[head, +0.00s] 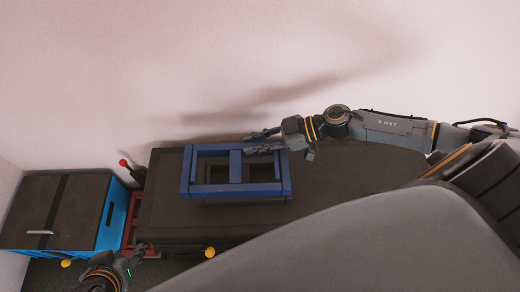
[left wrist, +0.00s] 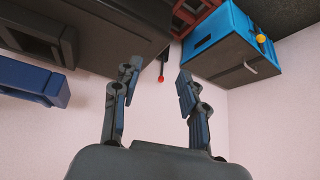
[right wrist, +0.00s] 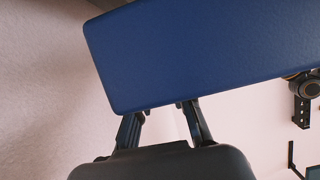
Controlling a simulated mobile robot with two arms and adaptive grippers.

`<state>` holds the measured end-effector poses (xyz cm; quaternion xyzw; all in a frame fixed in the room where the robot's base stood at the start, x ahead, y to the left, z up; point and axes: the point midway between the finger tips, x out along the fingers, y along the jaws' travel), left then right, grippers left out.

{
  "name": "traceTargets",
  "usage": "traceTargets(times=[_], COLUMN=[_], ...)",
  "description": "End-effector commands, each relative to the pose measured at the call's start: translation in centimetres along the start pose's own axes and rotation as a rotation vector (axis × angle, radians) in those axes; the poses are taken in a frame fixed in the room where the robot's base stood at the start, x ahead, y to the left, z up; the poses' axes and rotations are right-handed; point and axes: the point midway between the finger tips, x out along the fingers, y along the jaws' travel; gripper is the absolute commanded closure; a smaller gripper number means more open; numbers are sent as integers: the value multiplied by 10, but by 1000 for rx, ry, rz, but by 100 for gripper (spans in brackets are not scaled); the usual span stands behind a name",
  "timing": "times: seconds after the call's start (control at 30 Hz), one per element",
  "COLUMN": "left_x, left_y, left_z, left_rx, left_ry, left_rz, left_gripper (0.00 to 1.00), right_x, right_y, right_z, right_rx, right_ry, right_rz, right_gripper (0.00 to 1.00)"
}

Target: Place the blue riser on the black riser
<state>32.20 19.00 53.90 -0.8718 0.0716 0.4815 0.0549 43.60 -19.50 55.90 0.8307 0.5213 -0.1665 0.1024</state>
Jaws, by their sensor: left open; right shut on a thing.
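The blue riser (head: 235,188) is a rectangular frame with a middle bar, over the black surface in the head view. My right gripper (head: 258,141) is shut on its far edge; in the right wrist view its broad blue side (right wrist: 200,50) fills the upper part. The black riser (left wrist: 38,28) stands on the black surface in the left wrist view, with the blue riser (left wrist: 32,80) just above it. In the head view the blue riser largely covers it. I cannot tell whether they touch. My left gripper (left wrist: 157,72) is open and empty, low at the left in the head view.
The black surface (head: 330,172) is clear to the right of the risers. Left of it stand a dark red frame (head: 132,230), a red-knobbed lever (head: 123,162) and a bright blue crate (head: 112,218) with a dark top. A pale wall rises behind.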

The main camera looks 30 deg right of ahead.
Motion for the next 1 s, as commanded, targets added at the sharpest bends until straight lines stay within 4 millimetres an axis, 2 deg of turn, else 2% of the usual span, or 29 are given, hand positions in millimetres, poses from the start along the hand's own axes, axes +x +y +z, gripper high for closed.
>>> traceTargets(times=[0.1, 0.2, 0.47, 0.57, 0.8, 1.0], left_x=[6, 6, 4, 2, -17, -30], left_y=[4, 6, 9, 11, 19, 21], left_z=[-27, -45, -67, -84, -134, -152], left_rx=[3, 5, 7, 8, 9, 9], left_ry=[131, 216, 321, 406, 680, 790], left_rz=[8, 12, 18, 23, 40, 47], left_gripper=[57, 57, 57, 57, 57, 57], right_x=[0, -1, -3, -1, 6, 8], right_y=[5, 8, 13, 14, 14, 14], right_z=[12, 18, 24, 32, 50, 54], right_rx=[3, 3, 2, 3, 2, 2], right_ry=[2, 2, 3, 3, 3, 3], right_rz=[0, -1, -1, -2, -1, -2], right_gripper=[100, 100, 100, 100, 100, 100])
